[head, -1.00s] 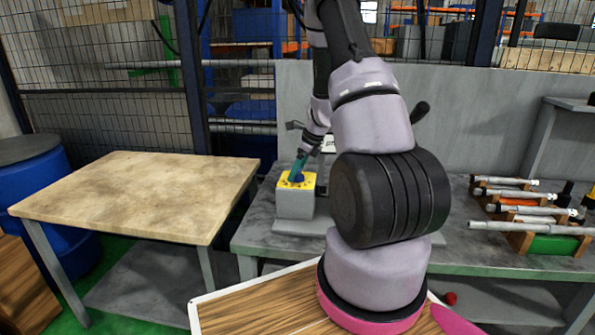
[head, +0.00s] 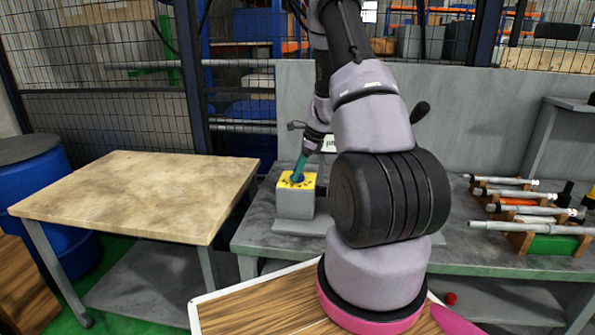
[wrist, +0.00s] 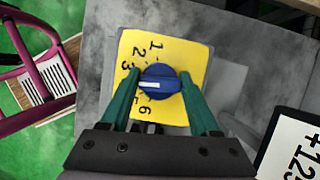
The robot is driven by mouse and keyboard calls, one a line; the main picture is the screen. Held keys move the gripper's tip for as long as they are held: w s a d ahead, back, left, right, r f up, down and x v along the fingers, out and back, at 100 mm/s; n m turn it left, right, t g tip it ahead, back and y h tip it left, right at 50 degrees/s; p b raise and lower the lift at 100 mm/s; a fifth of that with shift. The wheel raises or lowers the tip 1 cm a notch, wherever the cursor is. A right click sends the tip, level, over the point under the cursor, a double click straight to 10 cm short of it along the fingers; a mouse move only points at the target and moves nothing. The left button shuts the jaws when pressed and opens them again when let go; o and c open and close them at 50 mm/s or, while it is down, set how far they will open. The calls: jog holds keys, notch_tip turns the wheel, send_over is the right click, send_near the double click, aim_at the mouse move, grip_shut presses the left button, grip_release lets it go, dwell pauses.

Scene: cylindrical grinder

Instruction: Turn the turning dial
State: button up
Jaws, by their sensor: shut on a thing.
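The turning dial (wrist: 160,80) is a round blue knob with a white pointer mark, set on a yellow plate (wrist: 190,55) with black numbers. In the wrist view its white mark lies toward the left side, near the numbers. My gripper (wrist: 160,88) has its two green fingers on the left and right of the knob, shut on it. In the head view the yellow plate (head: 308,181) tops a grey box (head: 295,203), and my gripper (head: 297,175) reaches down to the dial from above. The dial is partly hidden by the fingers there.
The grey box stands on a grey bench (head: 262,235). Metal cylindrical parts on wooden racks (head: 535,225) lie on the bench at the right. A wooden-topped table (head: 135,190) stands at the left. A grey panel (head: 470,110) rises behind the bench.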

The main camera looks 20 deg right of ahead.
jog(key=shift+n+g, duration=0.3)
jog(key=shift+n, duration=0.4)
jog(key=o, duration=1.3)
jog(key=shift+r, duration=0.1)
jog(key=v, duration=1)
jog(key=shift+d+r, duration=0.3)
